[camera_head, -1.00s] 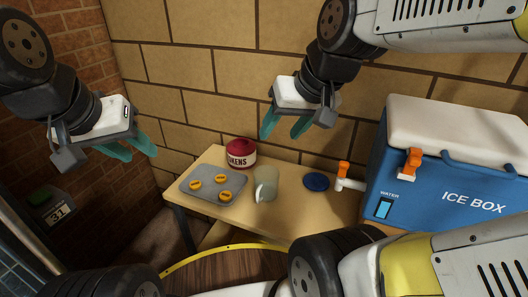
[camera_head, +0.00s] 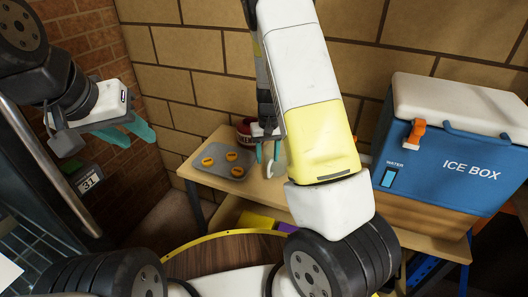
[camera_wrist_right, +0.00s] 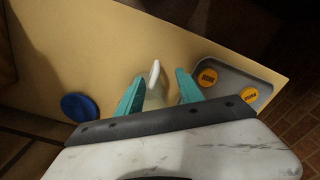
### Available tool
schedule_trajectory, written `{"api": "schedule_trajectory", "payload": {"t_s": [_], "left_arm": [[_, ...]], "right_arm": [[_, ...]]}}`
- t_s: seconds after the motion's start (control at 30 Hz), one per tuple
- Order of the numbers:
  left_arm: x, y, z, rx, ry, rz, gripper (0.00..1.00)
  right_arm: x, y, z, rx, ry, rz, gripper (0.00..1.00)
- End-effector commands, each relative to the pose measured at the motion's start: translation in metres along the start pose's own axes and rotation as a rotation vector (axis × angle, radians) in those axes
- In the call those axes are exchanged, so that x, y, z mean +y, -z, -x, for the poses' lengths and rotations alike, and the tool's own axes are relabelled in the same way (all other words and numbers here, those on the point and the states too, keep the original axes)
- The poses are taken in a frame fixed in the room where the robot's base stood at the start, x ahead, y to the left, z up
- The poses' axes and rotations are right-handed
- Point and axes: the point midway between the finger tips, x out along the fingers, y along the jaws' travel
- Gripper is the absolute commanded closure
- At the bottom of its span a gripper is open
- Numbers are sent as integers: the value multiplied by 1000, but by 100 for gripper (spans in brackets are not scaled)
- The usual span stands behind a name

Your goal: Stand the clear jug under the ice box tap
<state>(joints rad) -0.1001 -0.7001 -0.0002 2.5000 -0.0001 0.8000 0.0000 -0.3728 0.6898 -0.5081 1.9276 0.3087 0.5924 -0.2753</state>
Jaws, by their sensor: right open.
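The clear jug (camera_wrist_right: 156,92) stands on the wooden table (camera_head: 210,184), its pale handle upright between my right gripper's fingers in the right wrist view. In the head view only a bit of the jug (camera_head: 274,171) shows; my right arm hides the rest. My right gripper (camera_wrist_right: 157,88) is open, with one teal finger on each side of the handle; I cannot tell whether they touch. It also shows in the head view (camera_head: 267,152). The blue ice box (camera_head: 465,170) stands at the right; my right arm hides its tap. My left gripper (camera_head: 140,133) is open and empty at the left.
A grey tray (camera_head: 234,173) with several yellow discs lies left of the jug. A red pot (camera_head: 244,132) stands behind, partly hidden. A blue disc (camera_wrist_right: 79,107) lies on the table on the jug's other side. A round wooden surface with yellow rim (camera_head: 190,245) is in front.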

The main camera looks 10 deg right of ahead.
Motion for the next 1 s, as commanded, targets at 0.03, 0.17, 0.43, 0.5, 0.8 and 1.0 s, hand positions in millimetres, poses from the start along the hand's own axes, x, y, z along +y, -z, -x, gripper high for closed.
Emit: {"api": "schedule_trajectory", "payload": {"t_s": [0.03, 0.17, 0.43, 0.5, 0.8, 1.0], "left_arm": [[0, 0, 0, 0, 0, 0, 64], [0, 0, 0, 0, 0, 0, 64], [0, 0, 0, 0, 0, 0, 64], [0, 0, 0, 0, 0, 0, 64], [0, 0, 0, 0, 0, 0, 64], [0, 0, 0, 0, 0, 0, 64]], "right_arm": [[2, 2, -8, -6, -13, 4, 56], [4, 3, -17, -14, -27, 8, 56], [6, 1, -46, -17, -28, 8, 56], [8, 0, -54, -17, -28, 7, 56], [12, -4, -92, -16, -27, 8, 56], [12, -4, -95, -13, -27, 8, 56]]}}
